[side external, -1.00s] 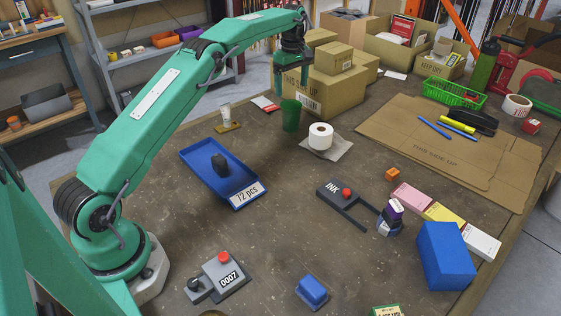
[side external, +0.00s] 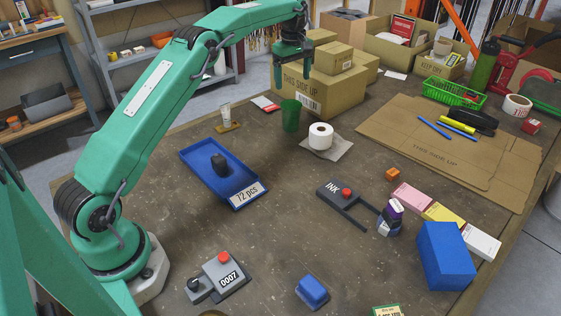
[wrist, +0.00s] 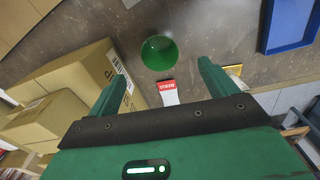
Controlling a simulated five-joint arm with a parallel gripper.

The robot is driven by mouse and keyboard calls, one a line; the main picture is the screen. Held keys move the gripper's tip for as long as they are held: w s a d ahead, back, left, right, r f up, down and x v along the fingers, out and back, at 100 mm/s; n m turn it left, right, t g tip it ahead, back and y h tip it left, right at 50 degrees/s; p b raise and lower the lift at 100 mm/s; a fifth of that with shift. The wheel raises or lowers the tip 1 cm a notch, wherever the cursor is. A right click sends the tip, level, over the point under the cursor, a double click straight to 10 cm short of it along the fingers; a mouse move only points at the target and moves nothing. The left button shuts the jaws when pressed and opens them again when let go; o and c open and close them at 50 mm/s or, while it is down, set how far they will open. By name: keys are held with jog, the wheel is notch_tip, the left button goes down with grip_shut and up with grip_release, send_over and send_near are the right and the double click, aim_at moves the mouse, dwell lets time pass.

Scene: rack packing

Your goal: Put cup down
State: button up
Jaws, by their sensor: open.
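The green cup (side external: 290,116) stands upright on the brown table, left of the toilet roll. In the wrist view the cup (wrist: 159,53) shows from above, beyond the fingertips and apart from them. My gripper (side external: 292,72) hangs above the cup in the side view, in front of the cardboard boxes. In the wrist view my gripper (wrist: 159,72) has its two green fingers spread wide with nothing between them.
A big cardboard box (side external: 340,92) stands close behind the cup. A toilet roll (side external: 321,136) is to its right. A white tube (side external: 226,114) and a blue tray (side external: 190,160) are to its left.

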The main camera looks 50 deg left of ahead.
jog(key=s+d+r+m+t, duration=0.3)
jog(key=s+d+r+m, duration=0.65)
jog(key=s+r, duration=0.6)
jog(key=s+d+f+m, duration=0.2)
jog(key=s, duration=0.6)
jog(key=s+d+f+m+t, duration=0.1)
jog(key=s+d+f+m, duration=0.2)
jog(key=s, duration=0.5)
jog(key=s+d+f+m+t, duration=0.1)
jog(key=s+d+f+m, duration=0.1)
jog(key=s, duration=0.6)
jog(key=shift+d+f, duration=0.15)
jog(key=shift+f, duration=0.2)
jog(key=shift+m, duration=0.25)
